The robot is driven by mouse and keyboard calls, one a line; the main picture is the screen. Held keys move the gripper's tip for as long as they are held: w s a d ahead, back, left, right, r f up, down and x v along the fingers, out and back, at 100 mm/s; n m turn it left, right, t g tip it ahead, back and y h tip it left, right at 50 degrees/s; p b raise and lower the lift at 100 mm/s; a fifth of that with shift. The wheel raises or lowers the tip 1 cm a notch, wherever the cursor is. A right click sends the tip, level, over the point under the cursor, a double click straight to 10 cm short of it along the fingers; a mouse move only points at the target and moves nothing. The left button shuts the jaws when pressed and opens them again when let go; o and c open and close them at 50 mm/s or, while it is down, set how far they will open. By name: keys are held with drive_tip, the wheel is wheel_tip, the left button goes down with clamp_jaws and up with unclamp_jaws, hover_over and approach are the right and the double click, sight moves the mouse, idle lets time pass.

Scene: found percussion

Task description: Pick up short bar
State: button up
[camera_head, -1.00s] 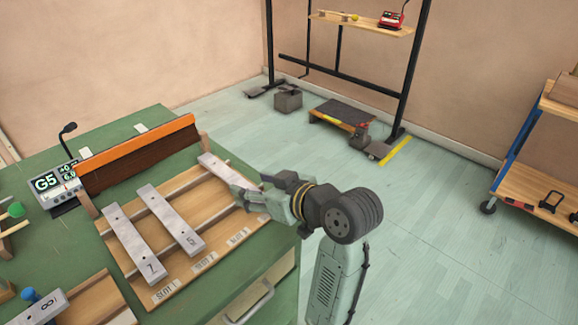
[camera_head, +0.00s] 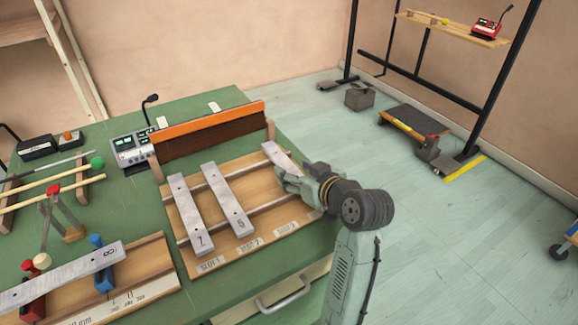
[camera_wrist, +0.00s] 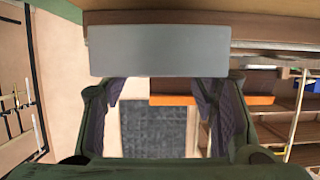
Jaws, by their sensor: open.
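Three grey metal bars lie on the wooden rack (camera_head: 240,265). The bar marked 7 (camera_head: 188,212) is at slot 1, and another numbered bar (camera_head: 227,200) is at slot 2. The third bar (camera_head: 277,153), at slot 3, is partly hidden by my gripper (camera_head: 285,178). In the wrist view a plain grey bar face (camera_wrist: 158,50) fills the upper middle. My gripper (camera_wrist: 163,92) is open, with its fingers apart at either side below that face. I cannot tell whether they touch the bar.
An orange-topped board (camera_head: 210,128) stands behind the rack. A bar marked 8 (camera_head: 60,275) lies front left among blue and red-topped pieces. A small display box with a microphone (camera_head: 132,150) stands at the back.

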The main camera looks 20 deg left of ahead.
drive_tip(key=shift+w+a+f, duration=0.25)
drive_tip(key=shift+w+a, duration=0.15)
drive_tip(key=shift+a, duration=0.05)
drive_tip(key=shift+c, duration=0.4)
clamp_jaws()
